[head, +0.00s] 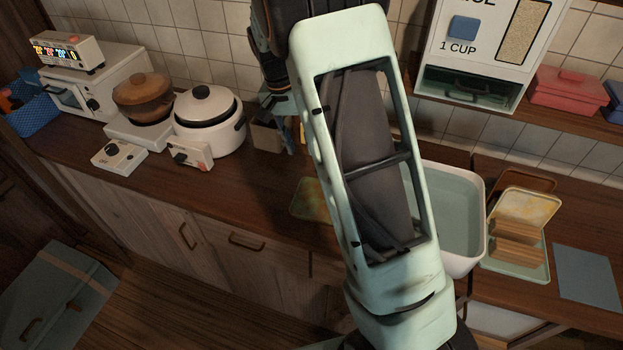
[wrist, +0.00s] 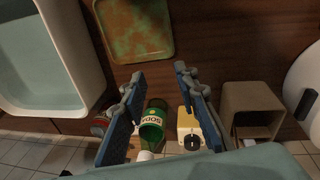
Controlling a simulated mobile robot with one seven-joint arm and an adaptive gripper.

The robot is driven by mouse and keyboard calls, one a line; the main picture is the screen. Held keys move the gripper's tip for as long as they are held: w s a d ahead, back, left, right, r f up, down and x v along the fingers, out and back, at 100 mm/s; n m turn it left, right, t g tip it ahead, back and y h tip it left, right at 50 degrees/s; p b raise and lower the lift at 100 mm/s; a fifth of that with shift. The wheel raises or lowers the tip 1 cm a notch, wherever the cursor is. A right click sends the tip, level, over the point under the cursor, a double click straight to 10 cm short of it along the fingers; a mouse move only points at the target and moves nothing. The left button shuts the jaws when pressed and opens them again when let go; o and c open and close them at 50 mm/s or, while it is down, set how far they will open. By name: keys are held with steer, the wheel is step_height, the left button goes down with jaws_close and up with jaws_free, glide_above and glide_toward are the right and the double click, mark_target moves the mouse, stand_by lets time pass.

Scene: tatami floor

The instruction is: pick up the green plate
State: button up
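The green plate (wrist: 135,30) is a square plate with rounded corners and orange-brown mottling. It lies flat on the brown counter at the top of the wrist view, partly cut off by the frame edge. In the head view the plate (head: 311,201) lies left of my arm, which may hide part of it. My gripper (wrist: 158,74) is open and empty, its two blue-grey fingers spread apart. In the wrist view the fingertips point toward the plate but stay apart from it.
A white basin (wrist: 45,60) stands beside the plate. A green soda container (wrist: 152,130), a yellow box (wrist: 188,128) and a grey-brown holder (wrist: 250,108) stand near the wall. A white pot (head: 209,120) is farther left. A shelf dispenser (head: 487,45) hangs above the counter.

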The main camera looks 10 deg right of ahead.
step_height(320, 180, down, 3)
steer(key=a, duration=0.1)
steer(key=g, duration=0.1)
glide_above(301, 189)
steer(key=shift+m, duration=0.4)
steer(key=f, duration=0.5)
steer(key=shift+w+a+f, duration=0.2)
steer(key=shift+a, duration=0.1)
steer(key=shift+s+f+p, duration=0.1)
steer(key=shift+f+p, duration=0.75)
steer(key=shift+f, duration=1.85)
steer(key=shift+c, duration=0.5)
jaws_close()
